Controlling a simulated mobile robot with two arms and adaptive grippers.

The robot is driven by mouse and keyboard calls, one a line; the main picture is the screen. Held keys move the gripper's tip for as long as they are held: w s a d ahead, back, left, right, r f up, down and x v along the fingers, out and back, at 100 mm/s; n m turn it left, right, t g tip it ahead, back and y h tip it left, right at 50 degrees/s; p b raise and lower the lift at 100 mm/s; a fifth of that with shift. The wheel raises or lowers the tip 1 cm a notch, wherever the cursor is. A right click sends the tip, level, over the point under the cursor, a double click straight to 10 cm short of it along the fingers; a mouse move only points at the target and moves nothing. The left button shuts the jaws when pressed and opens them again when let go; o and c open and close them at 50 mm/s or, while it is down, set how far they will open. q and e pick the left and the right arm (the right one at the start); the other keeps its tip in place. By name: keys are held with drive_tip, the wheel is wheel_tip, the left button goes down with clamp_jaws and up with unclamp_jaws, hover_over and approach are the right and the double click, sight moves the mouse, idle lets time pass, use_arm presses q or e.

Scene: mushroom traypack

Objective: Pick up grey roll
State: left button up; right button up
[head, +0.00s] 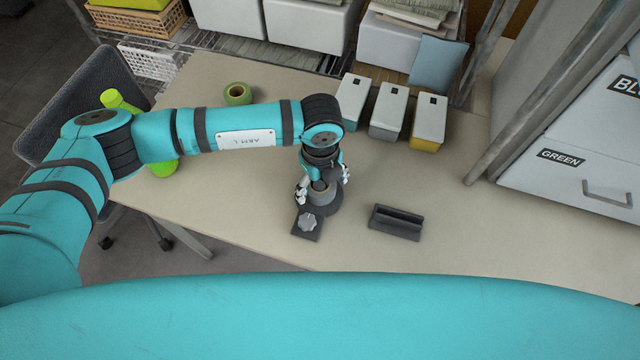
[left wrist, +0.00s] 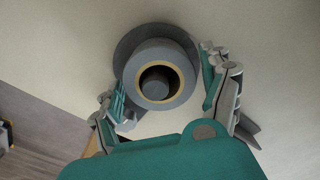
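The grey roll (head: 323,193) stands on the table near its front edge, with its hole facing up. In the left wrist view the grey roll (left wrist: 184,78) shows a yellowish inner ring and a dark hole with a grey round piece inside. A dark round shape lies around its foot; I cannot tell whether it is a base or shadow. My left gripper (head: 322,188) points down over the roll. In the left wrist view the left gripper (left wrist: 162,88) has its fingers spread on both sides of the roll, with a gap at the right. My right gripper is not in view.
A dark plate with a grey knob (head: 308,223) lies just in front of the roll. A dark slotted block (head: 396,222) is to the right. A green roll (head: 238,94) and three lidded bins (head: 390,110) stand farther back. The table's right part (head: 500,230) is clear.

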use_arm(q)
drive_tip(key=c, duration=0.9)
drive_tip(key=shift+o, duration=0.2)
drive_tip(key=shift+r, duration=0.1)
